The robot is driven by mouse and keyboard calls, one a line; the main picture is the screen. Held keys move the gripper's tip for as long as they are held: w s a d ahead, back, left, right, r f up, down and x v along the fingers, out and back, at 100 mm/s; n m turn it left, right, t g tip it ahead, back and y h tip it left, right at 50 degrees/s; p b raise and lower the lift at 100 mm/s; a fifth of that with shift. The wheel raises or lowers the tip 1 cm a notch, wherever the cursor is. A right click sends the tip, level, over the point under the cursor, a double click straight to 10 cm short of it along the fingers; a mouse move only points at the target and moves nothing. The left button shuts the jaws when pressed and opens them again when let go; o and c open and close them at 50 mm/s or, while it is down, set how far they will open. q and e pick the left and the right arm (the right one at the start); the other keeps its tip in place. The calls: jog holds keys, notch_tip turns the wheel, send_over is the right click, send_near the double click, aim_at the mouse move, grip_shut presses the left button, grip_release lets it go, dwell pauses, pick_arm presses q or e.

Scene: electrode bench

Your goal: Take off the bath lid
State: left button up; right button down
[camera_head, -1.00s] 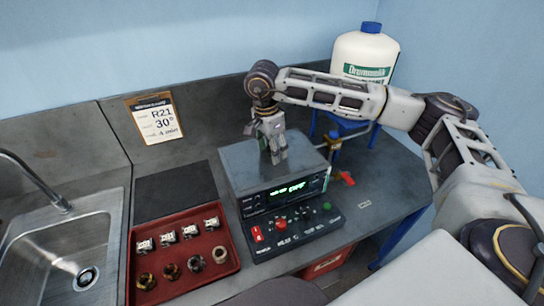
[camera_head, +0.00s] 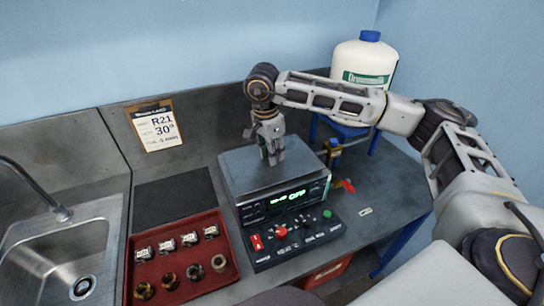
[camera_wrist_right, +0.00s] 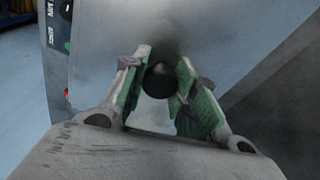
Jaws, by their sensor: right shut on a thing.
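The bath (camera_head: 285,207) is a grey metal box with a lit green display on its front. Its flat grey lid (camera_head: 240,172) covers the top. My right gripper (camera_head: 273,160) is over the middle of the lid, pointing down. In the right wrist view my right gripper (camera_wrist_right: 162,85) is shut on a round black knob (camera_wrist_right: 160,80) on the lid (camera_wrist_right: 200,40). The lid appears to sit on the bath; any small gap cannot be told. My left gripper is not in view.
A control panel (camera_head: 295,238) with red and green buttons is in front of the bath. A red tray (camera_head: 205,277) with several small parts is to the left, beside a sink (camera_head: 60,250). A dark mat (camera_head: 172,197) lies bare behind the tray. A white jug (camera_head: 362,65) stands behind right.

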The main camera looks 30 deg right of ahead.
notch_tip(320, 180, up, 9)
jog(key=shift+f+b, duration=0.15)
jog(key=shift+b, duration=0.45)
jog(key=shift+r, duration=0.35)
jog(key=shift+r, duration=0.15)
jog(key=shift+r+p, duration=0.9)
jog(key=shift+r, duration=0.2)
jog(key=shift+r, duration=0.2)
